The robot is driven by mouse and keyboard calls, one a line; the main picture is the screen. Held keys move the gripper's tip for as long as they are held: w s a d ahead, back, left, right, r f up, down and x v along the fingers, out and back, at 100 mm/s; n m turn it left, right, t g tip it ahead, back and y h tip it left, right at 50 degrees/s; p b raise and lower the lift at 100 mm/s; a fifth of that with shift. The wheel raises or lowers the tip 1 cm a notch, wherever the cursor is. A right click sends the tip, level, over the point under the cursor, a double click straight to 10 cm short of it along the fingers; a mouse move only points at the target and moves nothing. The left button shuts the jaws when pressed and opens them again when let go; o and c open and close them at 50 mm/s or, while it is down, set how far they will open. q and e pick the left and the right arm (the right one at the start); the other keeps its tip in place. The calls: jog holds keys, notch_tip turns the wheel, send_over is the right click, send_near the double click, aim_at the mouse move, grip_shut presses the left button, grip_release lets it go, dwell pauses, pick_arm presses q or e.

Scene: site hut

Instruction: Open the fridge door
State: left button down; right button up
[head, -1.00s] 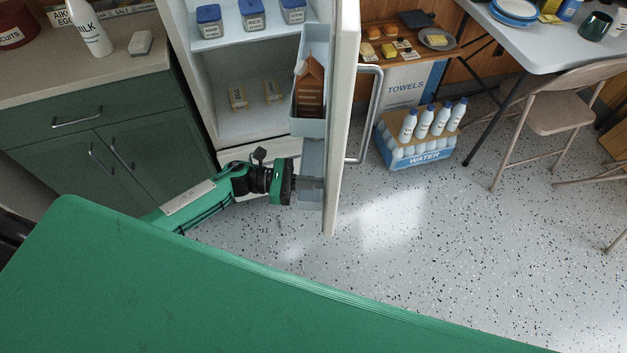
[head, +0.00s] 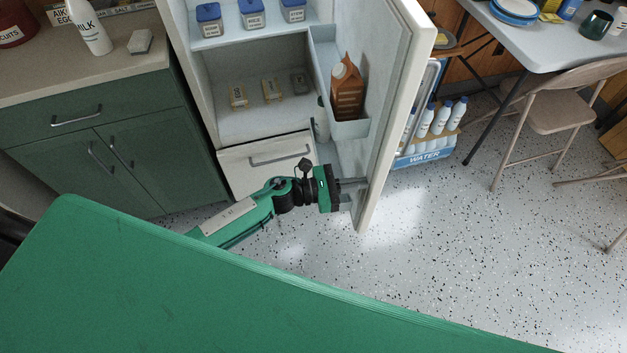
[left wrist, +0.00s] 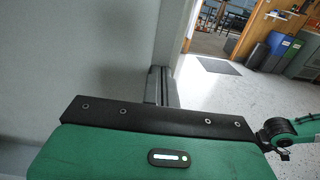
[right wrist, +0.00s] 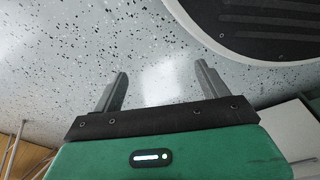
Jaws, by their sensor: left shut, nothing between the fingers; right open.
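The fridge (head: 187,60) stands open, and its door (head: 399,110) is swung out to the right, with the inner side facing left. The door's handle (head: 428,85) is on the far outer side, partly hidden. My left gripper (head: 362,186) is shut and empty, its fingers against or very close to the lower inner side of the door near its free edge. In the left wrist view its fingers (left wrist: 160,86) are together beside the pale door panel (left wrist: 110,45). My right gripper (right wrist: 162,90) shows only in the right wrist view, open and empty above the speckled floor.
Inside the fridge are blue-lidded tubs (head: 252,13) and small packs (head: 272,90) above a drawer (head: 268,160). The door bin (head: 350,129) holds a brown carton (head: 347,92). A water bottle pack (head: 425,156) stands behind the door. Open floor (head: 450,240) lies to the right.

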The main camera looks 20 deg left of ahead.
aim_at(374, 182)
pick_arm(q)
jog(key=shift+n+t+y, duration=0.5)
jog(key=shift+t, duration=0.3)
jog(key=x, duration=0.4)
jog(key=shift+s+d, duration=0.25)
jog(key=shift+d, duration=0.05)
jog(key=w+d+t+b, duration=0.1)
jog(key=w+d+b, duration=0.1)
jog(key=w+d, duration=0.3)
jog(key=shift+w+d+n+y, duration=0.3)
jog(key=shift+d+n, duration=0.1)
jog(key=shift+d, duration=1.2)
pick_arm(e)
jog(key=w+a+r, duration=0.1)
jog(key=w+r, duration=0.2)
jog(key=r, duration=0.3)
jog(key=shift+a, duration=0.2)
jog(key=shift+w+r, duration=0.1)
